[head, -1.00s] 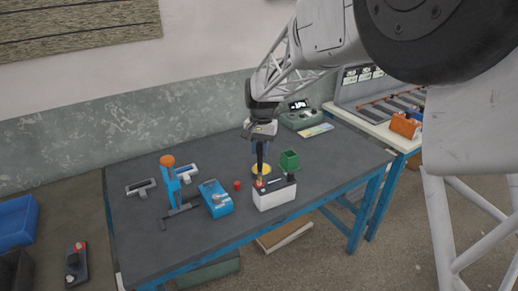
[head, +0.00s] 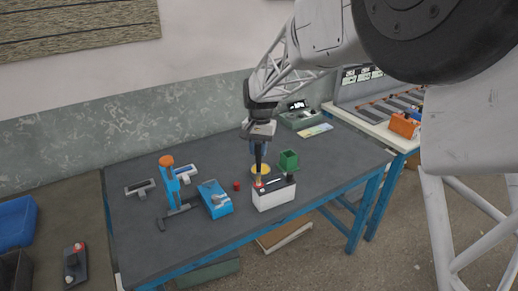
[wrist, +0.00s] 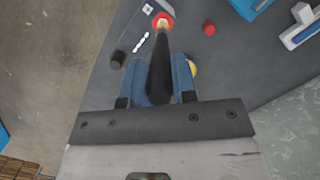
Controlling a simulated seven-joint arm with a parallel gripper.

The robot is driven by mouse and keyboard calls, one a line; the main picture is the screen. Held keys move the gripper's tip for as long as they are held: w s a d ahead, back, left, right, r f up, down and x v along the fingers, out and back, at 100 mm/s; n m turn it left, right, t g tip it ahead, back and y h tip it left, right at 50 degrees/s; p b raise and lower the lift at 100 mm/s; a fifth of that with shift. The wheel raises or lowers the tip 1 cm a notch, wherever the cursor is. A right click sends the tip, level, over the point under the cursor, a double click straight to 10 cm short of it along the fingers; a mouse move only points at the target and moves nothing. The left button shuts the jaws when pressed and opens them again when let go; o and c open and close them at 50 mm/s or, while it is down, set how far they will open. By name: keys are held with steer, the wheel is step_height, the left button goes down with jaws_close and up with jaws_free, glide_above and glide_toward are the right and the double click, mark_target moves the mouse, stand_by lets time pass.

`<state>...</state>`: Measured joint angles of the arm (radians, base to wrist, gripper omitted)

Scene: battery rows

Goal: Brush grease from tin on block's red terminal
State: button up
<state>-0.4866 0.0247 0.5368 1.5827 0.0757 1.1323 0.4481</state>
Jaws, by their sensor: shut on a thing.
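My gripper (head: 259,150) is shut on the dark handle of a brush (wrist: 161,72), which points down over the block. The block (head: 274,200) is white with a black top and stands near the table's front edge. Its red terminal (wrist: 163,18) lies at the pale brush tip in the wrist view; I cannot tell whether bristles touch it. The block's black terminal (wrist: 118,60) is to the left there. The yellow tin (head: 264,168) stands behind the block, partly hidden by the brush. It also shows at the gripper's right edge in the wrist view (wrist: 193,68).
A small red cylinder (head: 237,185), a blue device (head: 215,198) and a blue stand with an orange top (head: 169,178) are to the left. The table's front left area is clear.

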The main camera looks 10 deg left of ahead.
steer(key=shift+r, duration=0.1)
stand_by(0.4)
steer(key=shift+r, duration=3.4)
steer(key=shift+w, duration=0.1)
